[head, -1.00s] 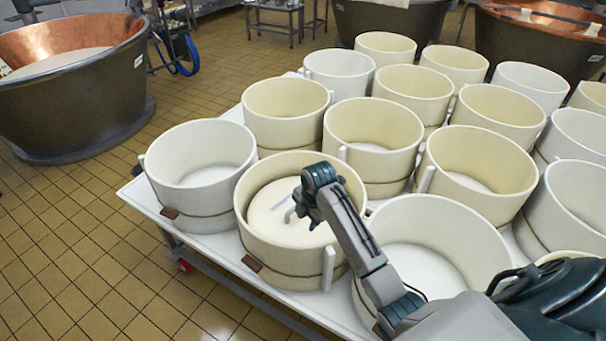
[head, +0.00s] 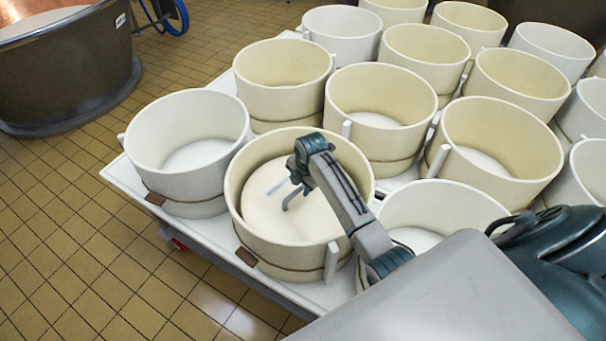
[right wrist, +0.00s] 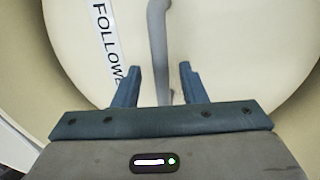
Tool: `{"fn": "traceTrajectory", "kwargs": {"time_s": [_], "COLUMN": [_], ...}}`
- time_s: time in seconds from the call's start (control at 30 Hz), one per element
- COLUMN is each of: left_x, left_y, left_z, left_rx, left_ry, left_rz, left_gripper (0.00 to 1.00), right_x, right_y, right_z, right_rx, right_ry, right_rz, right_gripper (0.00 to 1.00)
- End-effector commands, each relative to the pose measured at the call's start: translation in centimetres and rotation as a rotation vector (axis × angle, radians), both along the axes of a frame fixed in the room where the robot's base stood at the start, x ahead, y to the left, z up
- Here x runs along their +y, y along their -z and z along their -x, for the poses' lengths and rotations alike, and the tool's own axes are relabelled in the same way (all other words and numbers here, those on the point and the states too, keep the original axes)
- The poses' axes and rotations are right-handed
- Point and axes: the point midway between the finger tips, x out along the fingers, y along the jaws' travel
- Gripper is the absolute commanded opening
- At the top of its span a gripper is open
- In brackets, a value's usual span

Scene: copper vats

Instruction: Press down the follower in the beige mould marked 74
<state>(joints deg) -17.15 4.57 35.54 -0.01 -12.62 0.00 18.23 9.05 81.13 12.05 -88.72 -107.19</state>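The beige mould (head: 285,257) stands at the front of the white table. The brown tag on its side is too small to read, so I cannot confirm 74. Inside it lies the cream, round follower (head: 262,212), with a grey bar handle (right wrist: 157,35) and a white label (right wrist: 105,35) whose visible letters read "FOLLOWE". My right gripper (head: 290,190) reaches into the mould, above the follower. In the right wrist view its two fingers (right wrist: 159,78) are apart, with the handle showing between them; I cannot tell whether they touch it. My left gripper is out of view.
A whiter mould (head: 188,135) stands close on the left, and another (head: 440,205) on the right, partly behind my arm. Several more moulds fill the table behind. A copper vat (head: 65,70) stands at the far left; the tiled floor (head: 80,260) is clear.

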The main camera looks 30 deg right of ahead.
Motion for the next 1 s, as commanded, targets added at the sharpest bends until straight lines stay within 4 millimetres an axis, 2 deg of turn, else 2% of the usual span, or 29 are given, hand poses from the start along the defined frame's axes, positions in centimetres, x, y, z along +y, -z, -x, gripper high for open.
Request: {"fn": "traceTrajectory", "kwargs": {"time_s": [0.1,0.23,0.57,0.6,0.8,1.0], "left_x": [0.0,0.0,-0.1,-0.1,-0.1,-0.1], "left_y": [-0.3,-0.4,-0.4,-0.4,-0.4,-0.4], "left_z": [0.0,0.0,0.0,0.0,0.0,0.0], "left_rx": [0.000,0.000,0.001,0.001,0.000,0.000], "left_ry": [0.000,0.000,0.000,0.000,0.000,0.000], "left_rz": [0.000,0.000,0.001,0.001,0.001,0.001], "left_gripper": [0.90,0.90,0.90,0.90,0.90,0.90], "right_x": [0.2,0.2,0.2,0.2,0.2,0.2], "right_y": [1.6,2.7,3.2,3.2,3.1,3.1], "right_z": [-0.3,-0.5,-0.6,-0.6,-0.6,-0.6], "right_rx": [0.003,0.001,0.000,0.000,0.000,0.000], "right_ry": [0.001,0.000,0.000,0.000,0.000,0.000], "right_rz": [-0.002,-0.001,0.000,0.000,0.000,0.000], "right_gripper": [0.38,0.38,0.38,0.36,0.00,0.00]}}
